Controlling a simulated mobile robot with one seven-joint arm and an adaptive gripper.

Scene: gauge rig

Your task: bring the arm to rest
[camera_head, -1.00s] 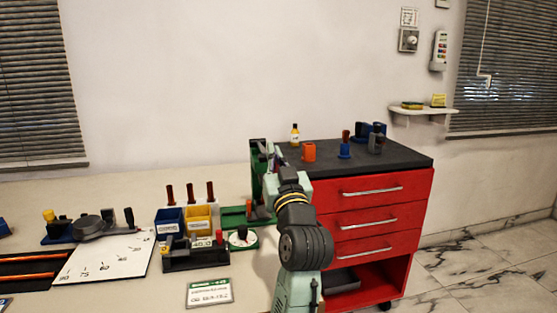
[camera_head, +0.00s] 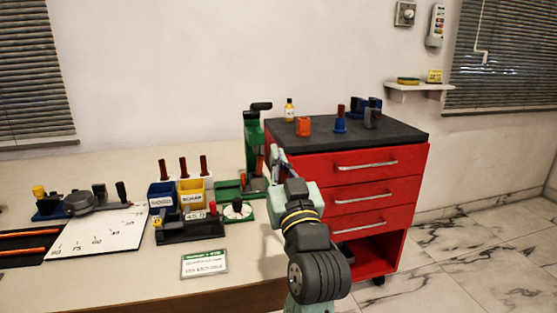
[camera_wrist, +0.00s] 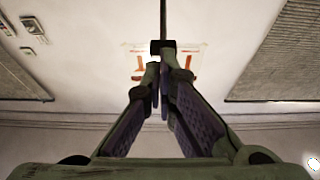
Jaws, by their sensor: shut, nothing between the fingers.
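My arm (camera_head: 305,225) rises from the bottom of the head view, in front of the red drawer cabinet. My gripper (camera_head: 273,150) is at its upper end, small, beside the cabinet's left front corner and to the right of the green press (camera_head: 252,140). In the wrist view my gripper (camera_wrist: 160,85) has its two fingers drawn in close together with nothing held. Behind the fingers are a pale surface and a partly hidden sheet with red marks (camera_wrist: 190,55).
The red cabinet (camera_head: 345,185) stands close by my arm, with bottles and holders on its dark top (camera_head: 400,135). On the bench (camera_head: 110,270) at left are a blue bin (camera_head: 161,195), a yellow bin (camera_head: 192,192), a dial gauge (camera_head: 238,210) and a label card (camera_head: 204,264).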

